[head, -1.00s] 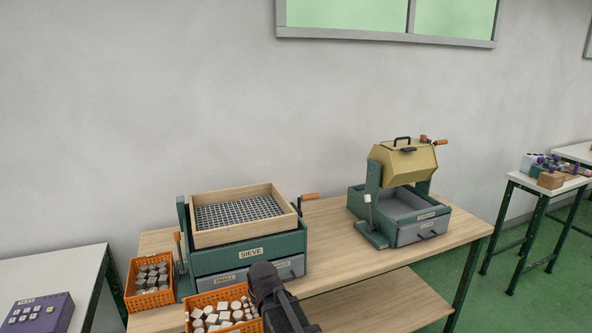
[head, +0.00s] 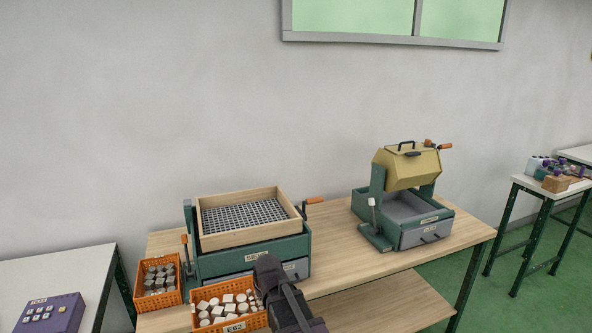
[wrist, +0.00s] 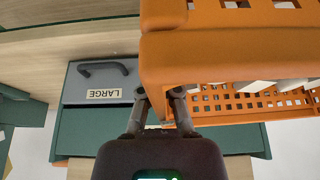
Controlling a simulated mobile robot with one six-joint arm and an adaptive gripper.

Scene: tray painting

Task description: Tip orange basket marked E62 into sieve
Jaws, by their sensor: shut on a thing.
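The orange basket marked E62 (head: 234,327) is full of white pieces and is at the front of the bench in the head view, in front of the sieve. My gripper (wrist: 163,122) is shut on the basket's edge in the wrist view, where the orange basket wall (wrist: 220,60) fills the upper right. In the head view my gripper (head: 264,290) is at the basket's right end; its fingertips are hidden there. The sieve (head: 245,218) is a wooden frame with a metal mesh on a green base, and its mesh looks empty.
A second orange basket (head: 158,300) with grey pieces stands left of the sieve. Levers (head: 186,252) and an orange-handled crank (head: 314,201) stick out beside the sieve. A drawer marked LARGE (wrist: 100,82) shows in the wrist view. A yellow drum machine (head: 408,168) stands at the right.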

